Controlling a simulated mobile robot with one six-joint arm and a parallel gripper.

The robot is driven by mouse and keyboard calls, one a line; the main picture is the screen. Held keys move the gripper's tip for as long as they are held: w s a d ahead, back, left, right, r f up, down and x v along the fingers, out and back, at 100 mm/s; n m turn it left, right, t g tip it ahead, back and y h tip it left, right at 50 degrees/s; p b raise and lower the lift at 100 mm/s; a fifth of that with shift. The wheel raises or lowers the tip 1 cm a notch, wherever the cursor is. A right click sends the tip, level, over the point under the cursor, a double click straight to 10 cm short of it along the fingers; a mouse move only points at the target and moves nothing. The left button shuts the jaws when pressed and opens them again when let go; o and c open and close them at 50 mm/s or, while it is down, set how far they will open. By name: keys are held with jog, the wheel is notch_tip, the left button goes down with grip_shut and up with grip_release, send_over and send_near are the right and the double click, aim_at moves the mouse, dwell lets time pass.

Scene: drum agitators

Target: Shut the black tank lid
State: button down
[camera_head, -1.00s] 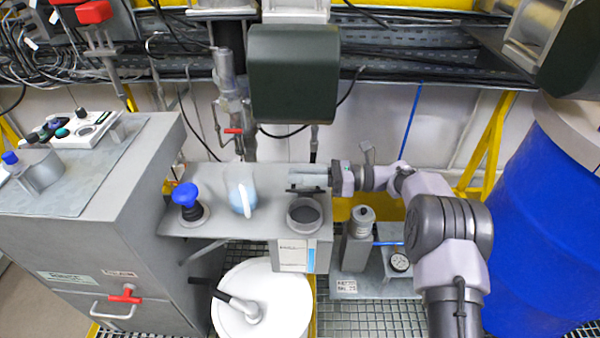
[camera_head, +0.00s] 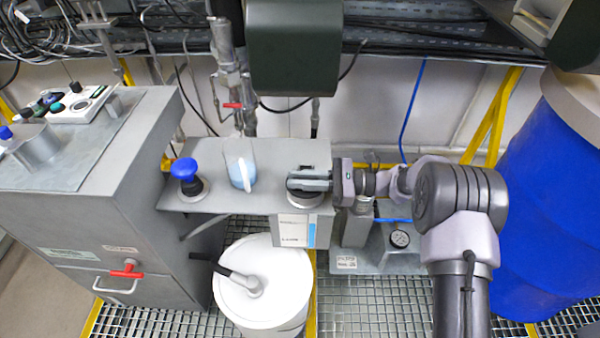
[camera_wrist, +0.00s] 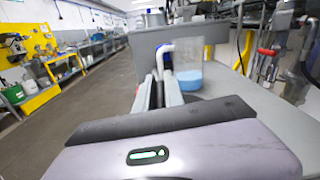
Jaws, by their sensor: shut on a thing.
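The grey tank (camera_head: 303,230), a box with a label on its front, has a short round neck (camera_head: 305,201) on top. The black tank lid (camera_head: 296,187) lies over this neck, roughly level, and covers its opening. My gripper (camera_head: 308,178) reaches in from the right, shut on the lid, with its grey fingers across the top. They hide much of the lid, so I cannot tell whether it is fully seated. In the wrist view, my gripper's fingers (camera_wrist: 163,92) point forward, and a dark bit of the lid (camera_wrist: 190,99) shows beside them.
A blue knob (camera_head: 184,169) and a clear vessel with blue liquid (camera_head: 240,174) stand left of the neck. A dark green box (camera_head: 292,48) hangs above.

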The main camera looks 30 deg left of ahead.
jog(key=shift+s+d+f, duration=0.1)
jog(key=shift+s+f, duration=0.05)
jog(key=shift+f, duration=0.2)
dwell(0.4)
jog(key=c, duration=1.5)
grip_release()
jog(key=p+v, duration=0.3)
jog(key=v, duration=1.4)
jog(key=shift+d, duration=0.2)
